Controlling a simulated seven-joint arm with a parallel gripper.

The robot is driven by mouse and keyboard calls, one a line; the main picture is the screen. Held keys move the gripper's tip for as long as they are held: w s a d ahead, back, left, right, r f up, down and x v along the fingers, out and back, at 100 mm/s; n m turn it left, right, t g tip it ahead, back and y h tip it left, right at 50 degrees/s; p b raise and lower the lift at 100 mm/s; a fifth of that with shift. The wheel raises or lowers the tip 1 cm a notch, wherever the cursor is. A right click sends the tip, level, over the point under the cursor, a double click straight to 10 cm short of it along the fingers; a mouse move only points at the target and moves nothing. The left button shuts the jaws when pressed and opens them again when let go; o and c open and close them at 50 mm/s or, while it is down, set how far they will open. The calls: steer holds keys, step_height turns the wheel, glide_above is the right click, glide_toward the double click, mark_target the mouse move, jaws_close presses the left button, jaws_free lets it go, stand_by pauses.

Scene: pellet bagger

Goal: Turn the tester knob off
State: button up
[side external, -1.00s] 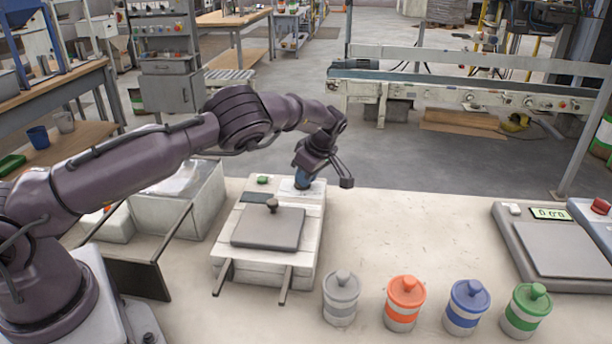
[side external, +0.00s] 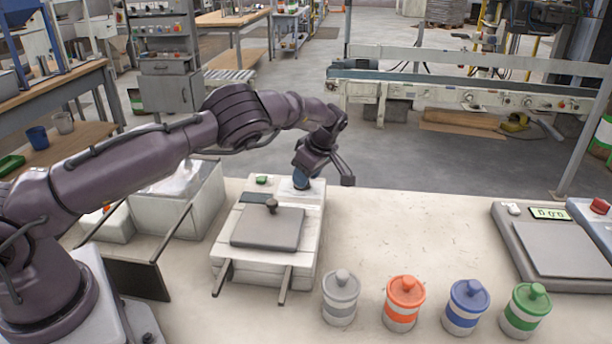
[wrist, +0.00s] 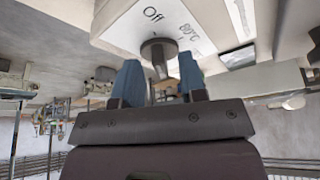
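The tester (side external: 226,252) is a pale box with a grey lid plate (side external: 268,228) on the bench. Its dark grey knob (wrist: 158,48) shows in the wrist view on a white panel marked "Off" and "80°C". I cannot tell which mark the knob points to. My gripper (side external: 302,182) is over the tester's back right corner, pointing down, and hides the knob in the side view. In the wrist view my gripper (wrist: 159,66) has its two blue fingers apart, one on each side of the knob, with gaps visible.
Grey, orange (side external: 403,304), blue (side external: 466,307) and green lidded jars stand along the bench front. A scale (side external: 565,250) with a display is at the right. A white bin (side external: 190,205) stands left of the tester. The bench middle right is clear.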

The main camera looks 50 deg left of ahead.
steer(key=v, duration=1.2)
steer(key=shift+r, duration=0.15)
steer(key=s+d+r+m+t+h, duration=0.1)
steer(key=s+d+r+m+t, duration=0.1)
steer(key=s+r+m, duration=0.2)
steer(key=s+d+r+m+t+h, duration=0.2)
steer(key=s+r+m, duration=0.3)
steer(key=s+m, duration=0.5)
steer(key=s+d+r+m+t+h, duration=0.1)
steer(key=s+d+r+m, duration=0.3)
steer(key=s, duration=1.7)
steer(key=r+m+t, duration=0.1)
steer(key=m, duration=0.2)
steer(key=shift+d+r+t, duration=0.2)
steer(key=shift+d+t, duration=0.05)
steer(key=shift+t, duration=0.15)
